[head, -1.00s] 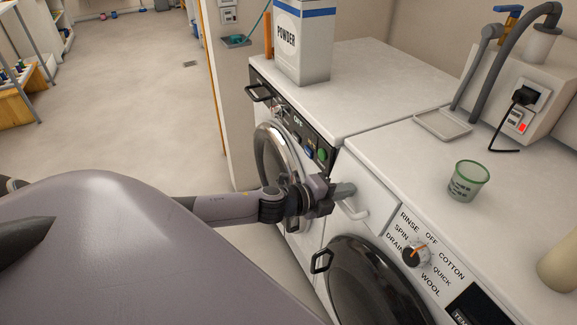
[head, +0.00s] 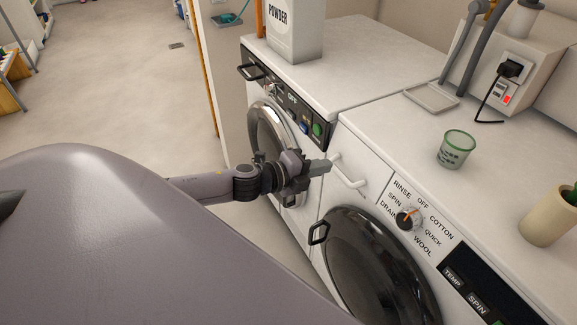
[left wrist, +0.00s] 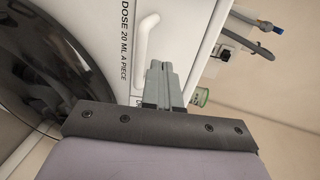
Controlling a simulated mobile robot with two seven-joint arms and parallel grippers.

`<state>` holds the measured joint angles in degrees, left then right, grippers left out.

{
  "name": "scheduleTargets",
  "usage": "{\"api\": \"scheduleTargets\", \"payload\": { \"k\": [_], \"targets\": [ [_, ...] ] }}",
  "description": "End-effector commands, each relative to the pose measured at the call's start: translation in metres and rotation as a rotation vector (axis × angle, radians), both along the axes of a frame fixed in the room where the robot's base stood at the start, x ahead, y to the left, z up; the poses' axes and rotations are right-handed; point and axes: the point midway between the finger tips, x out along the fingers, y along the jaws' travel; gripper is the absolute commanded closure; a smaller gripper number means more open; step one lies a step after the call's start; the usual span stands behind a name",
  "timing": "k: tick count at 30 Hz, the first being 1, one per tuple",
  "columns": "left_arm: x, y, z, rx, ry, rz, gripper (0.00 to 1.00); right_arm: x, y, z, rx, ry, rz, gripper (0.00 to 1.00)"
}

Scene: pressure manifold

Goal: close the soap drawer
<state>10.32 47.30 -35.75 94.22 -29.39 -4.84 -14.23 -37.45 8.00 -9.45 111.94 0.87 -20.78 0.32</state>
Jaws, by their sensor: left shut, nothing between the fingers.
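The soap drawer (head: 368,152) is the white front panel at the upper left of the near washing machine, with a white bar handle (head: 350,181). I cannot tell from here whether its front is flush. My left gripper (head: 328,166) is shut and empty, its fingertips just left of the handle in the head view. In the left wrist view the closed fingers (left wrist: 163,85) point at the drawer front (left wrist: 185,25), close below the handle (left wrist: 145,38). Whether they touch it is unclear. My right gripper is not in view.
The near machine has a dial (head: 408,219), a dark round door (head: 375,270) and a green cup (head: 456,149) on top. A second machine (head: 345,58) with a powder box (head: 295,30) stands beyond. A cream pot (head: 548,215) stands at the right.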

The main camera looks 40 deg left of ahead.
Motion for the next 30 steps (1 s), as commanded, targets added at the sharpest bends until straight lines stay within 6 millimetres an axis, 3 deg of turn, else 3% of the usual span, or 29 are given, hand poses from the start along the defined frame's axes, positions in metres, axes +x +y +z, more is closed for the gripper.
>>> {"api": "scheduleTargets", "payload": {
  "k": [15,30],
  "targets": [
    [-0.056,0.023,0.014,-0.001,0.002,0.000,1.00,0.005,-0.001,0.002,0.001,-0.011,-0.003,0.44],
    [-0.068,0.028,0.019,0.000,-0.001,0.000,1.00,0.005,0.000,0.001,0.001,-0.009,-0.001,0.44]
  ]
}}
